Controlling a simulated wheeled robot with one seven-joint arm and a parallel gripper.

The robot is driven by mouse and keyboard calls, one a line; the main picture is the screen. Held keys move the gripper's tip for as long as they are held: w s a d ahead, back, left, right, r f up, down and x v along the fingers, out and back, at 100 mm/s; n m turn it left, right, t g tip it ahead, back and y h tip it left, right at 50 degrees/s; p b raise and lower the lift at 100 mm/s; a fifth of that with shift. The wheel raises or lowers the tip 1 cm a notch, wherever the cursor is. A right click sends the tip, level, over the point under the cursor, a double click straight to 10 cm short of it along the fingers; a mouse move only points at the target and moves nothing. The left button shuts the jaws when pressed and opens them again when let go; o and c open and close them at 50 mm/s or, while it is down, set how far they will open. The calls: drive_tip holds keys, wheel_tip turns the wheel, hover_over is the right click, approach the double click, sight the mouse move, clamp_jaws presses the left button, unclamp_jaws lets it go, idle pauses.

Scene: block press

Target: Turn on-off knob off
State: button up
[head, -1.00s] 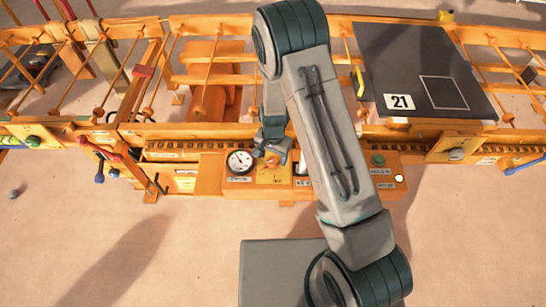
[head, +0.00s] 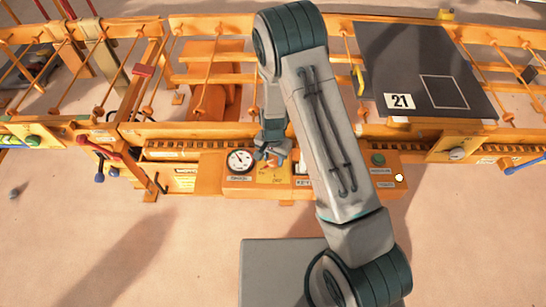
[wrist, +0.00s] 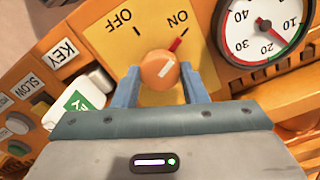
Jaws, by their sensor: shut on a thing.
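The on-off knob (wrist: 159,70) is a round orange knob on a yellow plate (wrist: 148,22) marked OFF on the left and ON on the right in the wrist view. Its red pointer is aimed at the ON mark. My gripper (wrist: 158,76) has one blue-grey finger on each side of the knob and is shut on it. In the head view my gripper (head: 268,156) is at the orange control panel, covering the knob and part of its plate.
A round dial gauge (wrist: 264,28) stands close to the right finger. A white-and-green key tag (wrist: 84,103) and a KEY label lie to the left. A dark panel marked 21 (head: 424,75) is at the right rear of the orange frame.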

sight(273, 160)
drive_tip(key=n+b, duration=0.2)
drive_tip(key=n, duration=0.1)
drive_tip(key=shift+f+b, duration=0.15)
drive_tip(key=shift+b, duration=0.15)
drive_tip(key=n+b, duration=0.2)
drive_tip(key=n, duration=0.1)
drive_tip(key=shift+n, duration=0.4)
drive_tip(key=n+b, duration=0.2)
drive_tip(key=n, duration=0.1)
drive_tip(key=shift+r+n+b, duration=0.2)
drive_tip(key=shift+n+b, duration=0.3)
drive_tip(key=shift+n, duration=1.5)
drive_tip(key=o, duration=1)
wheel_tip(273, 160, up, 14)
drive_tip(key=shift+f, duration=0.1)
